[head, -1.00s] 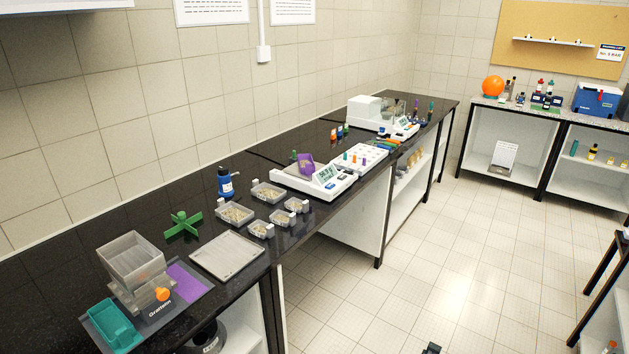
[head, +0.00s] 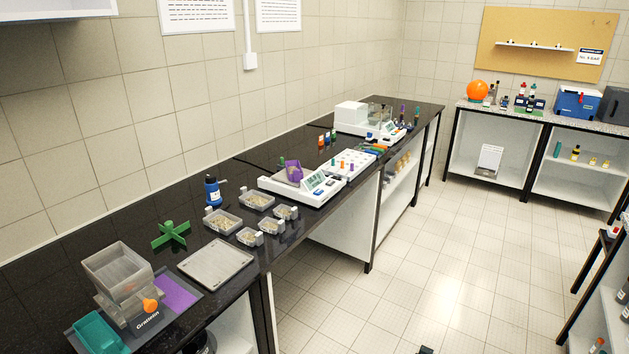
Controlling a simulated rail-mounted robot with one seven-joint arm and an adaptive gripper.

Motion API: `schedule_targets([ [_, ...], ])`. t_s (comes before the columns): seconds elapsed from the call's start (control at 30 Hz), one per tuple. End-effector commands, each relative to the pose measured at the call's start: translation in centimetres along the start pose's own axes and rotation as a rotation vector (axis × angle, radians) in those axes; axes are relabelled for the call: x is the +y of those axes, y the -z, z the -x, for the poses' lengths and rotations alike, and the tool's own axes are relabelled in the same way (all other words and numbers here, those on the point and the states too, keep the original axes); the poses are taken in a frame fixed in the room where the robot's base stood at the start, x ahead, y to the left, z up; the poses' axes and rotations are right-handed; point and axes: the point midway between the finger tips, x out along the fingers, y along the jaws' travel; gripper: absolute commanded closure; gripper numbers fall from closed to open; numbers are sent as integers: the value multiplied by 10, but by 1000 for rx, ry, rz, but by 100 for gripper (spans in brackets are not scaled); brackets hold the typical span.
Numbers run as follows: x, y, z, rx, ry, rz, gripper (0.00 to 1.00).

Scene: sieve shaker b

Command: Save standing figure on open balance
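The open balance (head: 299,188) is a low white instrument on the black bench, in the middle of the head view. Its lit display (head: 315,179) faces the front right, and the figure on it is too small to read. A purple scoop-like vessel (head: 293,171) sits on its pan. Blue marks show on the front panel near the display, but single keys cannot be told apart. My gripper is not recognisable in the view. A small dark piece at the bottom edge is cut off, and I cannot tell what it is.
Beyond stands a shielded balance (head: 352,112), with a white rack (head: 347,164) between. The tiled floor (head: 400,250) before the bench is clear.

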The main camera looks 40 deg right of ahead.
Motion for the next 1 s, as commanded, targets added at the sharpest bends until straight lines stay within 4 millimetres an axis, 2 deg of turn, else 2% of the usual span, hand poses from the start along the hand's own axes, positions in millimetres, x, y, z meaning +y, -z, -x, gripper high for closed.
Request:
schedule_targets([
  [0.23,0,0,0,0,0,0,59],
  [0.4,0,0,0,0,0,0,88],
  [0.5,0,0,0,0,0,0,100],
  [1.0,0,0,0,0,0,0,100],
])
